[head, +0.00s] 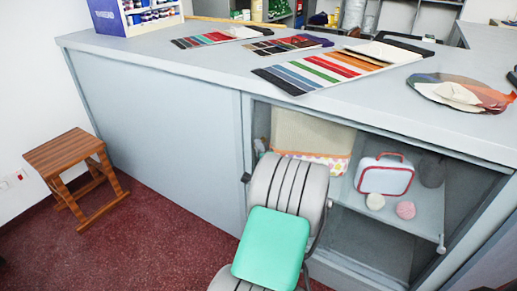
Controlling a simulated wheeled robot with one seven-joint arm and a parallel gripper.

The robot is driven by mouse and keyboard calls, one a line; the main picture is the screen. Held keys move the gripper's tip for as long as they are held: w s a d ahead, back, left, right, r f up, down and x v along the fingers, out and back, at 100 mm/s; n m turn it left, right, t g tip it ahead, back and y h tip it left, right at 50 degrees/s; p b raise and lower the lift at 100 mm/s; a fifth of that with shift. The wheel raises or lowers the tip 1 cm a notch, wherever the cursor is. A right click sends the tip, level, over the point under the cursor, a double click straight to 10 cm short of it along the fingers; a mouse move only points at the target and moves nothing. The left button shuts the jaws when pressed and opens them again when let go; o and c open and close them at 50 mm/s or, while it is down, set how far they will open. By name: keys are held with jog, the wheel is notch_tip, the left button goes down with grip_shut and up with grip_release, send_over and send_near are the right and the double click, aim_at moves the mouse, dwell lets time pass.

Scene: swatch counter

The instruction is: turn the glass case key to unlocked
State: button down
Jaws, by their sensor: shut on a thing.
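The glass case (402,240) is the open-fronted or glazed right part of the grey counter, with goods visible inside. A small dark knob-like piece (246,178) sits at its left edge, just left of my arm; I cannot tell whether it is the key or a handle. No key can be made out for certain. My grey arm with a teal cover stands in front of the case's left part. My gripper is hidden behind the arm, so its fingers and what they touch do not show.
The case holds a tan cloth (305,138), a white box with red trim (386,176) and small round balls. Swatch cards (330,68) and a palette-like sheet lie on the counter top (185,72). A wooden stool (70,155) stands left; red floor between is clear.

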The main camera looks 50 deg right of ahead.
jog(key=shift+r+p, duration=0.15)
jog(key=shift+p, duration=0.15)
jog(key=n+g+y+p, duration=0.1)
jog(key=p, duration=0.4)
jog(key=r+n+g+y+p, duration=0.1)
jog(key=n+g+p, duration=0.1)
jog(key=p, duration=0.3)
jog(key=shift+w+r+n+p, duration=0.15)
jog(key=shift+n+p, duration=0.15)
jog(key=shift+p, duration=0.05)
jog(key=n+g+p, duration=0.1)
jog(key=g+p, duration=0.1)
jog(key=p, duration=0.1)
jog(key=shift+w+g, duration=0.1)
jog(key=shift+g, duration=0.2)
jog(key=n+g, duration=0.1)
jog(key=n+g+p, duration=0.1)
jog(key=g, duration=0.1)
jog(key=shift+w+f+y, duration=0.2)
jog(key=shift+y, duration=0.1)
jog(key=n+g, duration=0.2)
jog(key=g, duration=0.2)
jog(key=shift+w, duration=0.15)
jog(key=shift+n+g, duration=0.3)
